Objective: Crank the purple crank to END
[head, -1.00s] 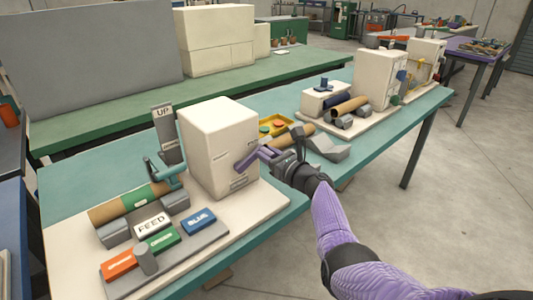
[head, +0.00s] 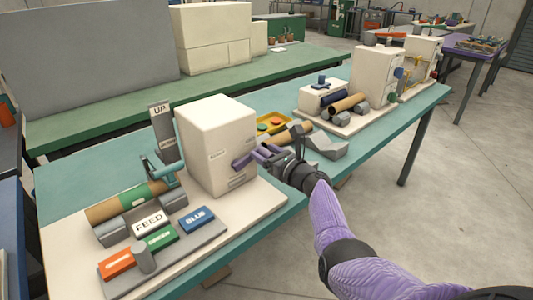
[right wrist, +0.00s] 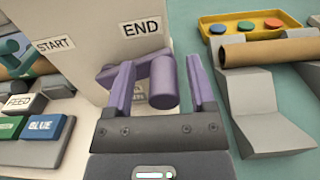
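The purple crank (right wrist: 163,82) is on the face of a cream box (head: 215,140). In the right wrist view, END (right wrist: 141,28) is printed on a label above the crank, and START (right wrist: 55,44) is on one at its left. My right gripper (head: 268,152) is at the crank, to the right of the box. Its two purple fingers are apart, one on each side of the crank's round handle, with gaps visible between handle and fingers. Another label behind the crank is partly hidden. My left gripper is not in view.
A brown roll (head: 130,200) and FEED (head: 150,222), BLUE (head: 198,219), green and orange blocks lie on the cream board. A yellow tray (right wrist: 290,14), a brown tube (right wrist: 268,52) and a grey stand (right wrist: 255,95) are close right of the gripper.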

